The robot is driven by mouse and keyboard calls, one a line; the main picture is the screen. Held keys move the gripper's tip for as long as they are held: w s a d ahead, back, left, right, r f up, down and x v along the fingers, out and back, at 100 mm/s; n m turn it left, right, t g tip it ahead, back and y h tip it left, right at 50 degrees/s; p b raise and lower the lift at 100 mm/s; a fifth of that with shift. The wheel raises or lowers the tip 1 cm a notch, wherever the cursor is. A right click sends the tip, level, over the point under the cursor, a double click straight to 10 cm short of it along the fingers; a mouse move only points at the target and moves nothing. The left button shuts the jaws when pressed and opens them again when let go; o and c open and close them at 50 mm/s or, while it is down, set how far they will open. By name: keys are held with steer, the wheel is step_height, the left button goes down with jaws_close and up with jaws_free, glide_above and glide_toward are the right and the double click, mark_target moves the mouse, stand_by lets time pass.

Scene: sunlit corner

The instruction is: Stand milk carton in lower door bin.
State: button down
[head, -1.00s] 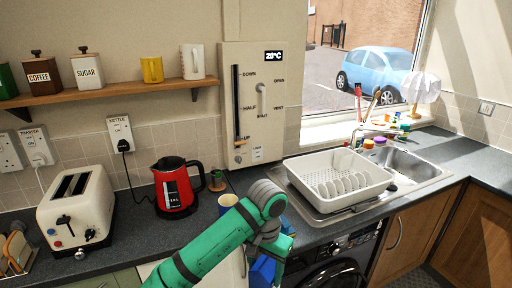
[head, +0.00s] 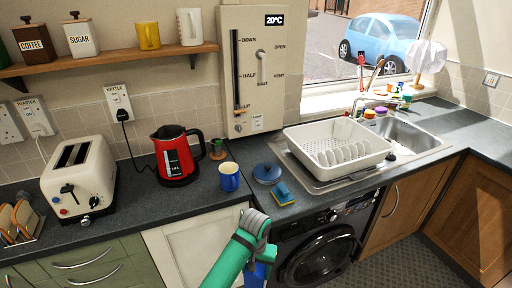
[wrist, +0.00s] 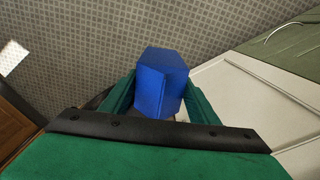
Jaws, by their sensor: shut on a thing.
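A blue box-shaped carton (wrist: 160,82), which I take to be the milk carton, is held between the green fingers of my gripper (wrist: 158,98) in the wrist view. One end of it faces the camera, and its far part is hidden. In the head view the carton (head: 257,274) shows only partly, low at the bottom edge, in front of the lower units and below the worktop. My gripper is shut on it. No door bin can be made out in either view. A white door panel (head: 190,245) is left of my arm, and it looks closed.
A blue mug (head: 229,178), a round blue lidded item (head: 267,172) and a sponge (head: 282,193) stand near the worktop's front edge. A washing machine (head: 318,255) is right of my arm. Grey patterned floor (wrist: 95,50) lies beneath the carton, clear where seen.

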steer(key=s+f+n, duration=0.1)
steer(key=s+f, duration=0.2)
steer(key=f, duration=0.4)
steer(key=s+f+n, duration=0.2)
steer(key=s+f, duration=0.2)
steer(key=f, duration=0.4)
steer(key=shift+s+d, duration=0.15)
stand_by(0.7)
steer(key=shift+s, duration=0.15)
